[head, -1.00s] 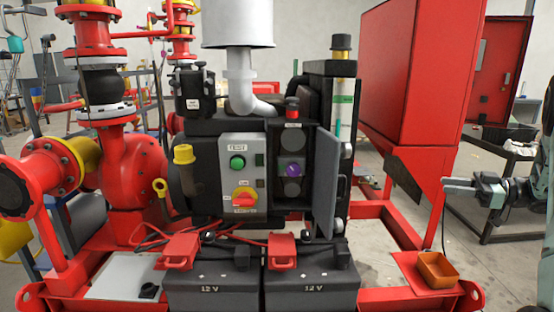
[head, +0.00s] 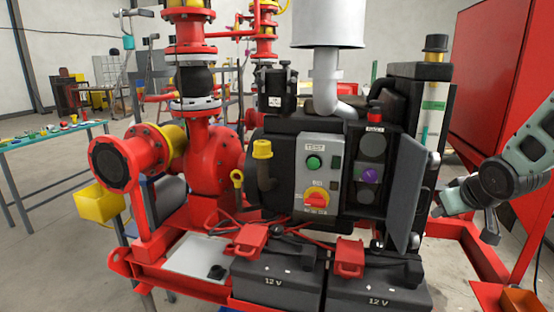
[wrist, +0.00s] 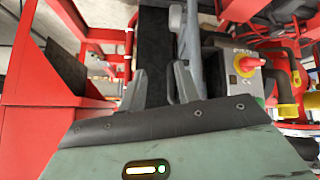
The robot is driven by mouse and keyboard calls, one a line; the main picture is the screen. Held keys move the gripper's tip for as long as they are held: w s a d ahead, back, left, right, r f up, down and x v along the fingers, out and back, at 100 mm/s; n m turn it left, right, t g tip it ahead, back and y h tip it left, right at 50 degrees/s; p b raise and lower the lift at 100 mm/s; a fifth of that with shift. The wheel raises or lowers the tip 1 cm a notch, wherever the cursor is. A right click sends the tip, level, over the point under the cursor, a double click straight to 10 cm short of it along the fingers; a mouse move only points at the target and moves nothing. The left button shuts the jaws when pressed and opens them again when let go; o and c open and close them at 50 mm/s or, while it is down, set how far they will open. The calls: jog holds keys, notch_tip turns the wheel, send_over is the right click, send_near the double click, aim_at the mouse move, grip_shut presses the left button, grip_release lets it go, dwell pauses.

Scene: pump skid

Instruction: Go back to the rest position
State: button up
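My gripper (head: 438,208) is at the right of the pump skid in the head view, just right of the open grey panel door (head: 416,200). Its fingertips are partly hard to make out there. In the wrist view my gripper (wrist: 160,78) shows two grey fingers apart, with nothing held between them. Beyond them is a dark surface, with the grey door edge (wrist: 192,45) close to the right finger. The control box (head: 317,178) has a green button and a red-yellow rotary switch, which also shows in the wrist view (wrist: 249,63).
Two black 12 V batteries (head: 375,290) with red terminal covers sit at the front. A tall red cabinet (head: 490,80) stands behind my arm. An orange bin (head: 522,302) is at the lower right. A table with small items (head: 50,140) is at the left.

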jog(key=s+a+f+n+g+y, duration=0.1)
jog(key=s+a+n+g, duration=0.6)
jog(key=s+a, duration=2.2)
jog(key=shift+a+f+g+y, duration=0.25)
jog(key=shift+f+g+y, duration=0.1)
jog(key=shift+g+y, duration=0.2)
